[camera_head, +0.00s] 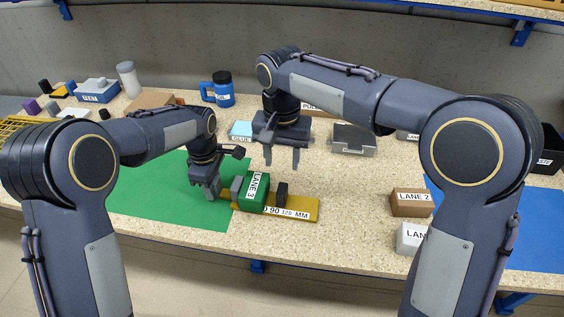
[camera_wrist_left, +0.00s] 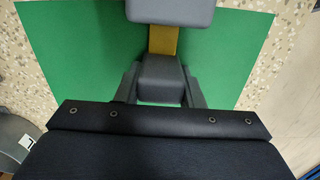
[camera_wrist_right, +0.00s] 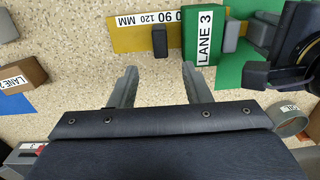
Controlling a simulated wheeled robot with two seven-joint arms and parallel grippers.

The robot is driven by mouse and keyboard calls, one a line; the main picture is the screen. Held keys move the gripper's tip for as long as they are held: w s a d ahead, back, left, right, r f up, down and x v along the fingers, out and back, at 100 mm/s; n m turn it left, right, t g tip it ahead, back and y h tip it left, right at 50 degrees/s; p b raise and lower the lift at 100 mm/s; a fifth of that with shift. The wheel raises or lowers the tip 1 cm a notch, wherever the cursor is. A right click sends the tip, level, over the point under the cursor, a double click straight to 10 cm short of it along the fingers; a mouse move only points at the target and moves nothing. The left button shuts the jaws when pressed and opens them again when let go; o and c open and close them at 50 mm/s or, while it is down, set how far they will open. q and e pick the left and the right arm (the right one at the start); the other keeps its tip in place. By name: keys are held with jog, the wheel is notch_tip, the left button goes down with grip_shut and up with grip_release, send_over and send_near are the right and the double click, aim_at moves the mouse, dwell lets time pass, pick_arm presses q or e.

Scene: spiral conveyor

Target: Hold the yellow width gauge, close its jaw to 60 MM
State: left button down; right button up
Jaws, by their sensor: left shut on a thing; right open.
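The yellow width gauge (camera_head: 308,214) lies flat across the right edge of the green mat, its scale showing 90 and 120 MM. A green block labelled LANE 3 (camera_head: 252,191) sits at the gauge, between its grey jaw (camera_wrist_right: 232,36) and a dark block (camera_head: 281,194) toward the scale end. The dark block appears slightly apart from the green block in the right wrist view (camera_wrist_right: 160,41). My left gripper (camera_head: 212,190) is shut on the gauge's grey end block (camera_wrist_left: 161,80). My right gripper (camera_head: 282,162) is open and empty above and behind the gauge; its fingers point toward it (camera_wrist_right: 158,78).
The green mat (camera_head: 150,195) is clear at left. A brown LANE 2 block (camera_head: 411,203) and a white block (camera_head: 410,237) stand at right by a blue mat (camera_head: 530,230).

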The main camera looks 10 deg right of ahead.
aim_at(287, 197)
pick_arm(q)
jog(key=shift+s+f, duration=0.15)
jog(key=shift+f, duration=0.05)
pick_arm(e)
jog(key=shift+c, duration=0.4)
